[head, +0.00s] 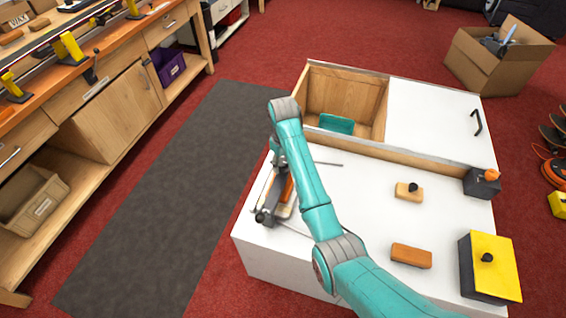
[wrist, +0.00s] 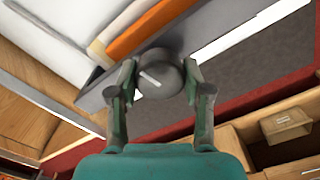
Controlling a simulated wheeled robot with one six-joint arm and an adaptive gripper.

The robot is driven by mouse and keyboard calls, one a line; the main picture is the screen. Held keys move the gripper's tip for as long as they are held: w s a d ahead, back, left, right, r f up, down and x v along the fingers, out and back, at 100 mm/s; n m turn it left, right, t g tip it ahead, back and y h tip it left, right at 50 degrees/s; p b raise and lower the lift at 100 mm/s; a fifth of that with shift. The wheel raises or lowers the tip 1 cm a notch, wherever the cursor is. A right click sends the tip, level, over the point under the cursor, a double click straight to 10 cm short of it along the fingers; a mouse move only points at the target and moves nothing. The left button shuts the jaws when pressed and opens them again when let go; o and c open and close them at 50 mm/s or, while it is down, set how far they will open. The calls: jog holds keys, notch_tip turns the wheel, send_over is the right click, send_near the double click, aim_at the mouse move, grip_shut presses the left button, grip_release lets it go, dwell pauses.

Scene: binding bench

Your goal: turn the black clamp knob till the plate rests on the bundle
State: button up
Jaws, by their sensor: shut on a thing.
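The black clamp knob (wrist: 158,76) sits in the middle of the wrist view, with a pale line across its face slanting down to the right. My gripper (wrist: 160,78) is shut on it, one finger on each side. A dark grey clamp bar (wrist: 222,40) runs diagonally behind the knob. Beside it lie an orange strip (wrist: 150,28) and a pale tan strip (wrist: 122,24), which look like the bundle. In the head view the clamp (head: 267,216) stands at the bench's left edge, partly behind my arm. I cannot tell whether the plate touches the bundle.
The white bench top (head: 350,215) holds a wooden block with a black knob (head: 408,191), an orange-brown block (head: 411,256), a yellow-topped box (head: 490,264) and a dark box with an orange knob (head: 482,184). An open compartment (head: 345,92) lies behind. A grey floor mat (head: 180,190) lies left.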

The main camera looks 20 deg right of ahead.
jog(key=shift+m, duration=0.5)
jog(key=o, duration=1.2)
jog(key=shift+c, duration=0.2)
